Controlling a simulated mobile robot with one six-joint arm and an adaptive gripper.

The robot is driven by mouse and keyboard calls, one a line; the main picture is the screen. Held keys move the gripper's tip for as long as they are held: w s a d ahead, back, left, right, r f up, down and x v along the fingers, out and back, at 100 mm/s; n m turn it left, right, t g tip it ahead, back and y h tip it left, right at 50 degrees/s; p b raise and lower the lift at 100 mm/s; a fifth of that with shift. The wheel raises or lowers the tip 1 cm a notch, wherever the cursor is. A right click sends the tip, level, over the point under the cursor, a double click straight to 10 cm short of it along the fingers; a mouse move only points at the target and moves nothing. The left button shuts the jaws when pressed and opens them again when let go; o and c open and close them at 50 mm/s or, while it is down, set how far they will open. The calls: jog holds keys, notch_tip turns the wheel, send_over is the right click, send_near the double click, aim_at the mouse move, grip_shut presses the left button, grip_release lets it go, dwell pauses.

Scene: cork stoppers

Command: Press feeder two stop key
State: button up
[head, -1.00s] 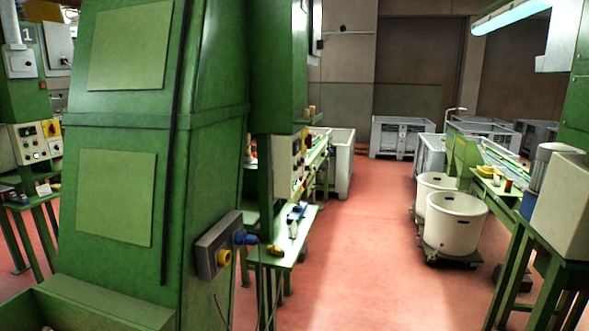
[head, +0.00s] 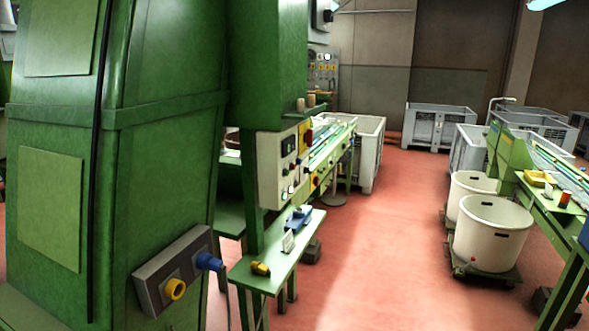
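A pale control panel (head: 283,167) with several keys, a small dark display and a yellow-backed red switch is fixed to a green machine post, left of the middle in the head view. It is seen at a slant, and its labels are too small to read, so I cannot tell which key is the feeder two stop key. My gripper is not in view.
A large green machine (head: 150,60) fills the left, with a grey socket box (head: 155,285) jutting out low. A small green side table (head: 268,272) stands below the panel. White tubs (head: 490,240) and a green conveyor table (head: 545,205) stand right. The red floor (head: 370,250) between is clear.

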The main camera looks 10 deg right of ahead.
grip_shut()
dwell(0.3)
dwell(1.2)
